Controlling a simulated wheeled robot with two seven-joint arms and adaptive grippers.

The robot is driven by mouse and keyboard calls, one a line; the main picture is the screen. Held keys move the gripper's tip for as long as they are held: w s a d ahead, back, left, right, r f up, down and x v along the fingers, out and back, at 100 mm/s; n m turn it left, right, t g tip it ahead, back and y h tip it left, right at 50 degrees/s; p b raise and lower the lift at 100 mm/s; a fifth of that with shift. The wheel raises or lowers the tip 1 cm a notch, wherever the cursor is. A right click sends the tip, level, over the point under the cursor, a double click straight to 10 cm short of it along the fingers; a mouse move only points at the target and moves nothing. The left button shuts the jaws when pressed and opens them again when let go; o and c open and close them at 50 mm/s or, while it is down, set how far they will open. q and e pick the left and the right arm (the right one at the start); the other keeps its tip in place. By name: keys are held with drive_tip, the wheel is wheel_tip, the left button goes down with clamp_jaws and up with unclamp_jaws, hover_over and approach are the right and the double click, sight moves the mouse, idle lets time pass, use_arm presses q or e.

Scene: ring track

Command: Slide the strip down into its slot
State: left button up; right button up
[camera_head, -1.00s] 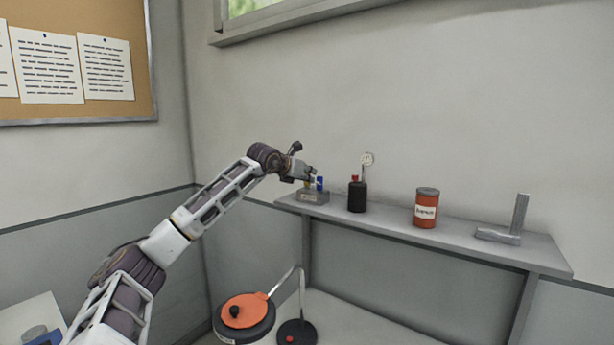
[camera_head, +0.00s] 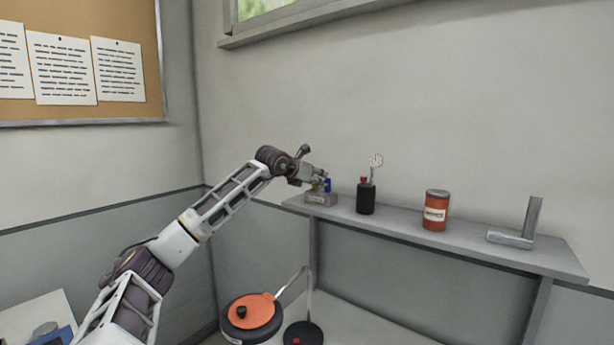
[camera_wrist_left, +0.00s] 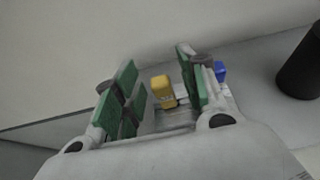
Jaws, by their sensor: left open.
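A small grey holder (camera_head: 320,199) with a label stands at the left end of the shelf. A blue piece (camera_head: 327,185) stands up from it; it also shows in the left wrist view (camera_wrist_left: 220,71), beyond the right-hand finger. A yellow piece (camera_wrist_left: 162,91) stands between the green-padded fingers of my left gripper (camera_wrist_left: 158,80), with gaps on both sides. My left gripper is open, over the holder in the head view (camera_head: 319,177). I cannot tell which piece is the strip; the slot is hidden. My right gripper is not in view.
On the shelf (camera_head: 460,246), a black bottle (camera_head: 366,198) with a red cap stands close right of the holder. The wall is close behind.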

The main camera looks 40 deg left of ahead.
use_arm(q)
drive_tip(key=shift+s, duration=0.1)
drive_tip(key=v, duration=1.1)
drive_tip(key=shift+s+r, duration=0.2)
drive_tip(key=shift+s, duration=0.05)
idle(0.7)
idle(1.4)
